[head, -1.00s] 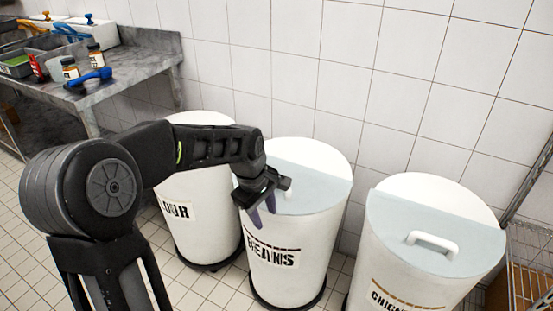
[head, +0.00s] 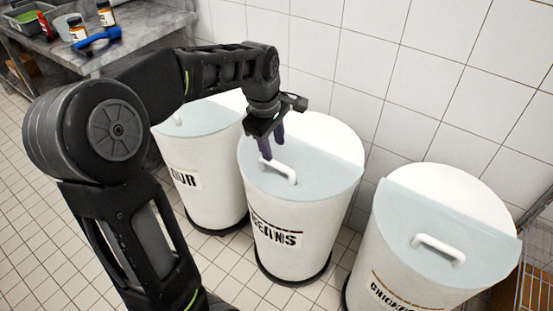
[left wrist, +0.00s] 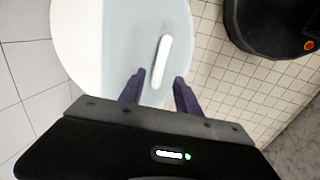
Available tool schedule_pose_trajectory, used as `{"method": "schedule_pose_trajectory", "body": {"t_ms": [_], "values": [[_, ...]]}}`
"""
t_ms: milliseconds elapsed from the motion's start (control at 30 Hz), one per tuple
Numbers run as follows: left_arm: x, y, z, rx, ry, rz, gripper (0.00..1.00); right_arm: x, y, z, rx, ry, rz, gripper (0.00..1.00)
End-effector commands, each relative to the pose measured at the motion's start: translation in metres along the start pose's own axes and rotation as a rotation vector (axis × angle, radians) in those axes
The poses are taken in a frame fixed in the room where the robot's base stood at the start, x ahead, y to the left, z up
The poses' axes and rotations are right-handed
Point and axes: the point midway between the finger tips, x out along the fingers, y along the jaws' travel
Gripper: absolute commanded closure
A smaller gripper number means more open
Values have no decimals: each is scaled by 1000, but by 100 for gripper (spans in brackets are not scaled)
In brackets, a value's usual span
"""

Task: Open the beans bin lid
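The beans bin (head: 290,250) is a white round bin with a black BEANS label, standing in the middle of a row. Its pale blue front lid (head: 325,178) lies flat and shut, with a white bar handle (head: 280,172) on it. My left gripper (head: 272,150) is open and empty, pointing down just above the handle's left end. In the left wrist view the handle (left wrist: 161,62) runs up from between the two purple fingertips (left wrist: 158,90). I cannot tell whether the fingers touch it. My right gripper is not in view.
A flour bin (head: 205,200) stands close on the left, partly behind my arm. A bin labelled CHICK... (head: 400,270) stands on the right. The tiled wall is right behind. A metal counter (head: 140,45) with jars is at upper left, and a wire rack (head: 535,270) at right.

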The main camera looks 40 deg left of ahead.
Motion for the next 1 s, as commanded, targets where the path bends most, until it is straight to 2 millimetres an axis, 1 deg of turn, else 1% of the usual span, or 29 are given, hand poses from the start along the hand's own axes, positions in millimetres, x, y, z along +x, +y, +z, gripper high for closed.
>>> {"method": "schedule_pose_trajectory", "body": {"t_ms": [300,400,500,800,867,1000], "values": [[48,-1,0,-1,-1,-4,60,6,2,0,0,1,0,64],[61,-1,0,0,-1,-2,60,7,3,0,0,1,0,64],[68,0,0,0,-1,-1,60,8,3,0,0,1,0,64],[70,0,0,0,0,0,60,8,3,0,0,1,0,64],[70,0,0,0,0,0,64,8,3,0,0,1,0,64],[70,0,0,0,0,0,76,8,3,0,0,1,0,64]]}}
